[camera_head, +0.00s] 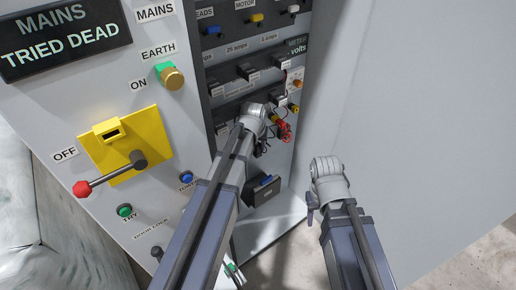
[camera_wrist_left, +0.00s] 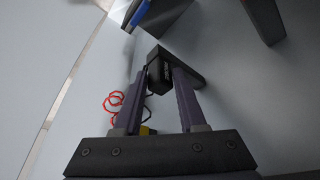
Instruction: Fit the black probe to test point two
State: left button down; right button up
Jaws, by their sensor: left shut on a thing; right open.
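My left gripper (camera_head: 260,146) is at the lower part of the dark panel column and is small and partly hidden by its own wrist in the head view. In the left wrist view, my left gripper (camera_wrist_left: 161,74) is shut on a black block-like piece (camera_wrist_left: 159,58), which looks like the black probe. Its tip is not clear. Test point two cannot be told apart in either view. A red coiled lead (camera_head: 284,131) hangs just right of the left gripper; a red lead (camera_wrist_left: 117,104) also shows in the left wrist view. My right gripper (camera_head: 312,205) is open and empty, in front of the pale side wall.
A yellow isolator plate (camera_head: 122,140) with a red-knobbed lever (camera_head: 82,188) sticks out at the left. A meter area (camera_head: 297,68) with an orange knob (camera_head: 297,83) is on the column's right edge. A dark box with a blue top (camera_head: 265,191) sits below. Free room lies right.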

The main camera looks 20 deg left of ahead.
aim_at(259, 144)
pick_arm(q)
jog(key=shift+r, duration=0.2)
jog(key=shift+r+p, duration=1.5)
jog(key=shift+p, duration=0.15)
jog(key=shift+w+a, duration=0.1)
jog(key=shift+s+d+f, duration=0.1)
jog(key=shift+s+d, duration=0.35)
jog(key=s+d, duration=0.4)
jog(key=d, duration=0.1)
jog(key=shift+d, duration=0.3)
jog(key=shift+s, duration=0.1)
jog(key=shift+d, duration=0.15)
dwell(1.1)
